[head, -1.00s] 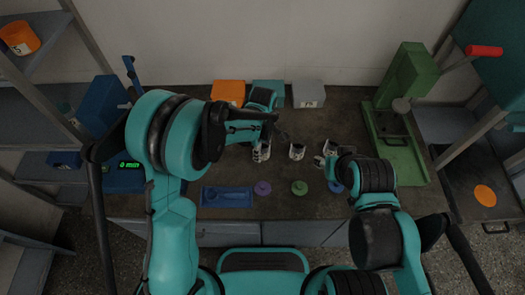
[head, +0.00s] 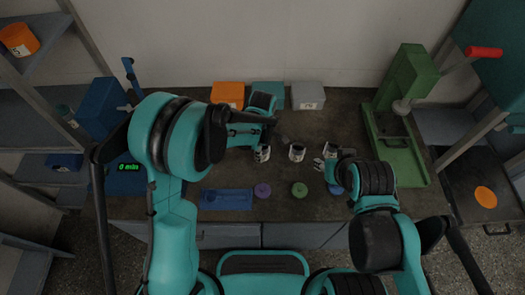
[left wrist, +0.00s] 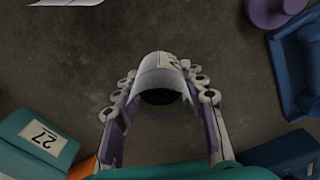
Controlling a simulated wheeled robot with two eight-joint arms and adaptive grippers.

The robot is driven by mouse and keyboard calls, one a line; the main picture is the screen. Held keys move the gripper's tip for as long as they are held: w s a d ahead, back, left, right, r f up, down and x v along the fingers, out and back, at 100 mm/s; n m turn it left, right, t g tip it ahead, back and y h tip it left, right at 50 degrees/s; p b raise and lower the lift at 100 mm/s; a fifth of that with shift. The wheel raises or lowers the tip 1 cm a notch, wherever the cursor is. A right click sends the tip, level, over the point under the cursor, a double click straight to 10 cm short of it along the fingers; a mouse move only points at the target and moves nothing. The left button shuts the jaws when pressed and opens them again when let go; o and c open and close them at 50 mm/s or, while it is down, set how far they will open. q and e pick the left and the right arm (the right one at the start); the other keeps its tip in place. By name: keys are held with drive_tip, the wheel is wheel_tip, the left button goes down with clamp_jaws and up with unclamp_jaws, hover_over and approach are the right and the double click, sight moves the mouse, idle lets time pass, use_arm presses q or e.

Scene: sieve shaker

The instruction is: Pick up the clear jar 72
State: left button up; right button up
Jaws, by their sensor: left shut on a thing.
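A clear jar with dark contents and a pale label stands between the two fingers of my left gripper (left wrist: 163,88) in the left wrist view; the jar (left wrist: 161,72) shows at the middle. The fingers are shut on its sides. In the head view this jar (head: 262,153) is just below my left gripper (head: 270,138), at the left end of the jars. Its label number is not readable. Another jar (head: 297,152) stands to its right, and one more (head: 324,148) is beside my right gripper (head: 325,164). The right fingers are too small and partly hidden to judge.
Orange (head: 228,93), teal (head: 268,93) and grey (head: 308,95) boxes stand at the back. A blue tray (head: 226,199), a purple lid (head: 262,190) and a green lid (head: 299,189) lie in front. A green press (head: 398,120) stands right; a scale (head: 126,178) stands left.

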use_arm(q)
wheel_tip(320, 180, up, 4)
drive_tip(key=shift+d+r+p, duration=0.1)
drive_tip(key=shift+d+p, duration=0.05)
drive_tip(key=shift+p, duration=0.65)
drive_tip(key=s+d+r+p, duration=0.25)
drive_tip(key=d+r, duration=0.35)
drive_tip(key=d, duration=0.4)
drive_tip(key=a+f+b, duration=0.1)
drive_tip(key=a, duration=0.2)
drive_tip(key=w+a+f+b, duration=0.1)
drive_tip(key=a+f, duration=0.1)
drive_tip(key=a, duration=0.1)
drive_tip(key=w+a+f+b, duration=0.1)
drive_tip(key=a, duration=0.3)
drive_tip(key=shift+w+f, duration=0.25)
drive_tip(key=shift+f, duration=0.15)
drive_tip(key=shift+a+f, duration=0.2)
drive_tip(key=shift+f+b, duration=1.05)
drive_tip(key=shift+f, duration=0.2)
